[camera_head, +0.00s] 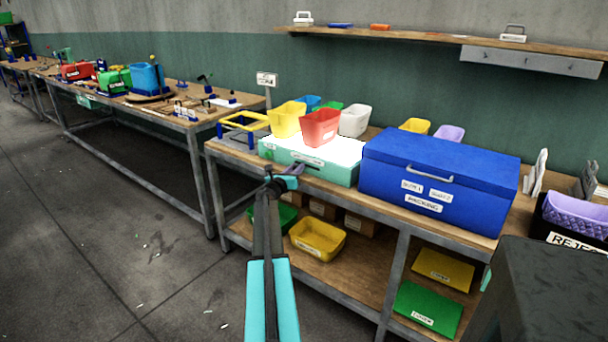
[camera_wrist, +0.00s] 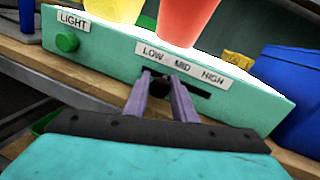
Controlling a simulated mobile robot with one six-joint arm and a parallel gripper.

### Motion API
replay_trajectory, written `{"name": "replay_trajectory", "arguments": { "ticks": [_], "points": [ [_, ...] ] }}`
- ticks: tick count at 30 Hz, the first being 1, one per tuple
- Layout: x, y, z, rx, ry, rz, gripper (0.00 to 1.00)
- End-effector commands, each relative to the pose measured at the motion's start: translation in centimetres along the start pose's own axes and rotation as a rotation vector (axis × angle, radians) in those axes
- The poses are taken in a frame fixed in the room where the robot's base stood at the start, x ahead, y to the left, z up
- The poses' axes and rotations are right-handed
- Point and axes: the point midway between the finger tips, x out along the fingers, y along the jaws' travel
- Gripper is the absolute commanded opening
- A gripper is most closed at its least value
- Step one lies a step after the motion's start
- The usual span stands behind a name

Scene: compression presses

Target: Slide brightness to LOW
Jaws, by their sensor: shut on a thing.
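A teal light box (camera_head: 334,174) with a glowing white top stands on the workbench. Its front also fills much of the wrist view (camera_wrist: 245,108). The knob sits at the slot's left part, roughly below LOW. Bare slot shows right of the fingers; the left end is partly hidden.
A green button (camera_wrist: 67,42) sits under the LIGHT label. Yellow (camera_head: 285,120) and red (camera_head: 320,128) bins stand on the box. A blue PACKING box (camera_head: 440,183) is close on the right. Open floor (camera_head: 130,260) lies to the left.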

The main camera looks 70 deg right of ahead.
Motion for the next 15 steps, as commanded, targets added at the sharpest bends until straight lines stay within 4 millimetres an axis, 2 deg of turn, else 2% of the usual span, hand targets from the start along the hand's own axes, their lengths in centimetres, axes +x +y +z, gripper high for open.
{"name": "replay_trajectory", "arguments": {
  "ticks": [1,6,15],
  "points": [
    [0.3,1.0,0.1,0.0,-0.002,0.002,0.0],
    [0.7,2.7,0.5,0.0,-0.001,0.0,0.0],
    [0.7,3.3,0.8,0.0,-0.001,0.004,0.0]
  ]
}}
